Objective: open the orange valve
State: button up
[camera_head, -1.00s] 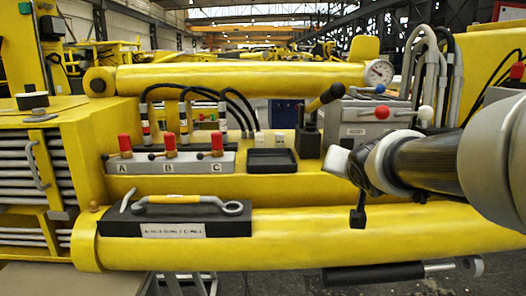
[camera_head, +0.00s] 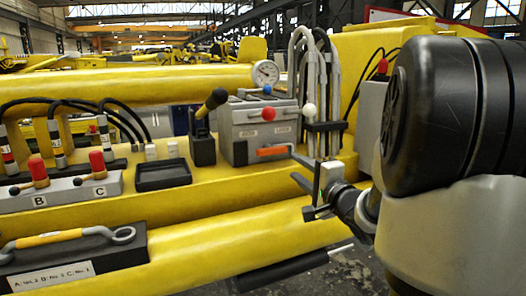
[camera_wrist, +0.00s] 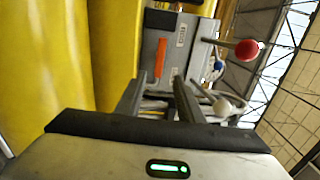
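The orange valve handle (camera_head: 272,151) lies level on the front of a grey control box (camera_head: 240,147). In the wrist view the orange handle (camera_wrist: 161,60) appears upright on the box face, beyond my fingertips. My gripper (camera_head: 305,196) is below and to the right of the handle in the head view, apart from it. Its two fingers are spread and empty. In the wrist view my gripper (camera_wrist: 158,92) also shows a gap between the fingers.
Levers with a white ball (camera_head: 309,109) and a blue knob (camera_head: 267,89) rise from the box. A black lever (camera_head: 210,103), a black tray (camera_head: 163,174) and red-capped levers (camera_head: 97,162) stand to the left. Grey hoses (camera_head: 301,60) loop behind the box.

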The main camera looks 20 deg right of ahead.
aim_at(275, 152)
jog(key=w, duration=1.5)
jog(key=shift+w+a+p, duration=0.15)
jog(key=shift+a+p, duration=0.15)
jog(key=shift+c, duration=0.2)
grip_shut()
